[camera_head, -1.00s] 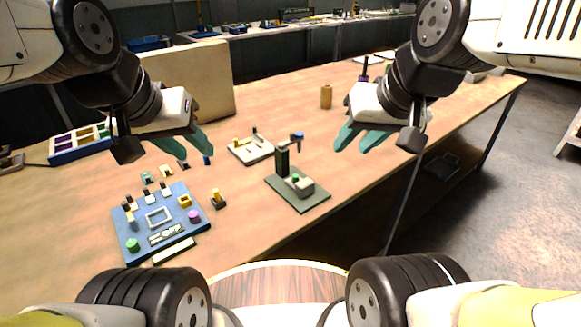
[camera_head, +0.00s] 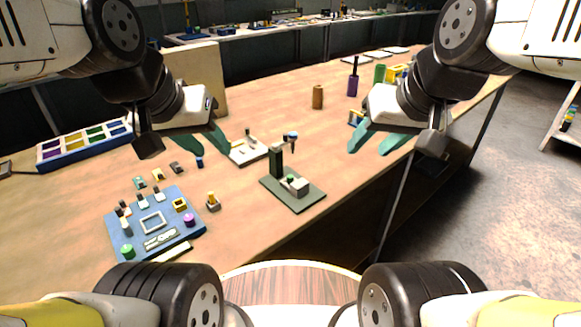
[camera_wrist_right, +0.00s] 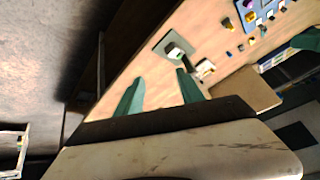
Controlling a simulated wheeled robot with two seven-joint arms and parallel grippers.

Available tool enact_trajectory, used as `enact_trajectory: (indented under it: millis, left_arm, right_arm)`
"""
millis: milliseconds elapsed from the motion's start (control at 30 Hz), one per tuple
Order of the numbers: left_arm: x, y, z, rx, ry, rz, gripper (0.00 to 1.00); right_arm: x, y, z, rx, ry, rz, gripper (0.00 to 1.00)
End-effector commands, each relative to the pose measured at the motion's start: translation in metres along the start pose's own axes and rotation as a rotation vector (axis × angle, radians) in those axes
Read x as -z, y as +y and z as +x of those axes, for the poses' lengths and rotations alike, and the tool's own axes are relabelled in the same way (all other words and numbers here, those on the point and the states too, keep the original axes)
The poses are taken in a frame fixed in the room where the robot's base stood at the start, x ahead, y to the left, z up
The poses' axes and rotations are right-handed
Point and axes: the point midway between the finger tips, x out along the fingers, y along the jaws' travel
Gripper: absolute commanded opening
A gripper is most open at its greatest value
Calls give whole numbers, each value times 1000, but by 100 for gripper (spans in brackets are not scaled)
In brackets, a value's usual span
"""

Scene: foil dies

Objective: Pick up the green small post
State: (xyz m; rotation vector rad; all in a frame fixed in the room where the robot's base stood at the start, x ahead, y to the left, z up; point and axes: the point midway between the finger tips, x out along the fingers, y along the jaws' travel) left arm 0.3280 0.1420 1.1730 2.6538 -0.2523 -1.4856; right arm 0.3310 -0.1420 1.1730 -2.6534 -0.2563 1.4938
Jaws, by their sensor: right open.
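A small green-topped piece (camera_head: 139,182) stands on the table behind the blue board, at the left end of a short row of small pieces. I cannot tell for sure that it is the green small post. A green knob (camera_head: 128,252) sits at the blue board's front left corner, and a small green part (camera_head: 291,179) sits on the press. My left gripper (camera_head: 209,152) is open and empty, above the table, right of the row. My right gripper (camera_head: 367,152) is open and empty at the table's right side; its fingers show apart in the right wrist view (camera_wrist_right: 160,76).
The blue board (camera_head: 112,225) holds several knobs and pegs. A dark green press (camera_head: 310,198) stands at the middle front. Brown, purple and green cylinders (camera_head: 380,73) stand farther back.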

Motion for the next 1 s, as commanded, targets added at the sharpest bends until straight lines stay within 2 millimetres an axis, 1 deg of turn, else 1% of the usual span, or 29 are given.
enact_trajectory:
  millis: [67,167,267,300,367,400,467,533,667,700,800,900,1000]
  left_arm:
    - [0,0,0,0,0,0,36]
    - [0,0,0,0,0,0,36]
    - [0,0,0,0,0,0,36]
    - [0,0,0,0,0,0,36]
    - [0,0,0,0,0,0,36]
    - [0,0,0,0,0,0,36]
    - [0,0,0,0,0,0,36]
    - [0,0,0,0,0,0,36]
    - [0,0,0,0,0,0,36]
    - [0,0,0,0,0,0,36]
    - [0,0,0,0,0,0,36]
    - [0,0,0,0,0,0,36]
    - [0,0,0,0,0,0,36]
  right_arm:
    - [9,-1,6,1,-22,-15,45]
    - [28,-5,21,1,-66,-48,45]
    - [52,-10,45,0,-123,-95,45]
    - [62,-14,57,0,-146,-115,45]
    - [75,-18,76,-2,-180,-145,45]
    - [83,-22,89,-2,-202,-166,45]
    - [93,-28,111,-3,-236,-197,45]
    - [103,-36,138,-5,-275,-236,45]
    - [115,-52,194,-8,-344,-307,45]
    - [116,-56,211,-9,-364,-326,45]
    - [117,-67,248,-12,-405,-372,45]
    - [114,-75,276,-13,-435,-405,45]
    - [112,-80,292,-14,-451,-424,45]
